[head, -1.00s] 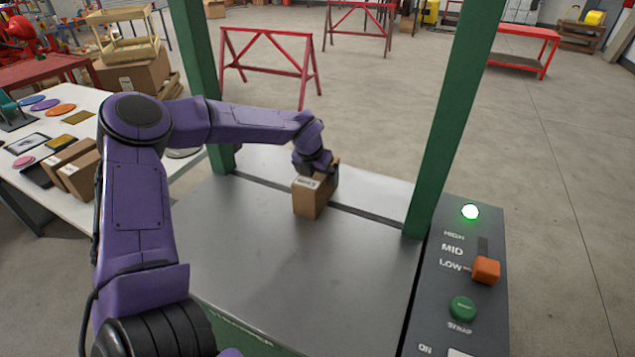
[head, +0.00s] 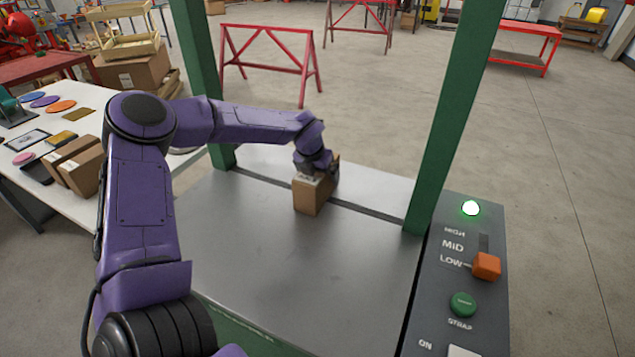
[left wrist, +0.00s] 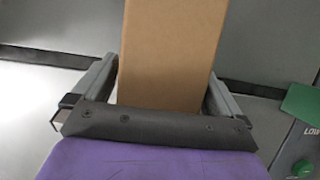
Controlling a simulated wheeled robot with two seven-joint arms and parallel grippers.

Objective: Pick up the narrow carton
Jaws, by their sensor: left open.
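The narrow carton (head: 311,197) is a brown box standing on the grey metal top of the strapping machine (head: 240,255), by the dark slot between the green posts. My left gripper (head: 318,172) is at the carton's top and far side. In the left wrist view the carton (left wrist: 172,50) stands between the two grey fingers of my left gripper (left wrist: 160,80). The fingers are open, one on each side, with a small gap visible at the left. Any contact at the right finger is hard to tell. My right gripper is not in view.
Green posts (head: 455,115) rise on both sides of the machine top. A control panel (head: 470,300) with an orange slider (head: 486,266) is at the right. More brown cartons (head: 82,166) lie on the white table (head: 60,205) at left. The front machine top is clear.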

